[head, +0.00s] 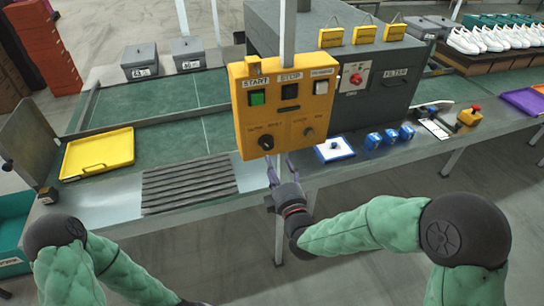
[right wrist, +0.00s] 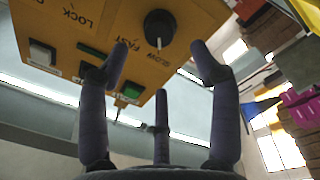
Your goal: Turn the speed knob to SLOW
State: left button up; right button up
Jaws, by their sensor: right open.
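The yellow control box (head: 285,78) hangs over the line with START, STOP and a third labelled button. The black round speed knob (head: 265,142) is at its lower left. In the right wrist view the knob (right wrist: 160,28) has a small pale mark, and FAST and SLOW labels are near it; its exact setting is hard to tell. My right gripper (head: 281,164) is just below the knob, open and empty. In the right wrist view its fingers (right wrist: 160,52) are spread, with the knob beyond and between the tips, apparently not touching. My left gripper is out of view.
A small metal toggle (head: 308,131) sits right of the knob. A grey machine (head: 400,105) stands behind the box. A yellow tray (head: 97,153) is at left, and a white pad with a blue part (head: 335,149) and blue blocks are at right. Open floor lies in front.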

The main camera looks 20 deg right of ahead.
jog(key=shift+s+f, duration=0.15)
jog(key=shift+s, duration=1.9)
jog(key=s+a+f+m+g+y, duration=0.15)
jog(key=f+m+g, duration=0.3)
jog(key=f, duration=0.75)
jog(key=s+a+f+m+g, duration=0.1)
jog(key=a+f+m+g, duration=0.3)
jog(key=f, duration=0.7)
jog(key=s+a+f+m+g+y, duration=0.2)
jog(key=s+f+m+g, duration=0.4)
jog(key=s+f+g, duration=0.4)
jog(key=s+f, duration=0.6)
jog(key=f, duration=0.1)
jog(key=shift+s+f+m, duration=0.15)
jog(key=shift+s+m, duration=0.2)
jog(key=shift+s, duration=0.05)
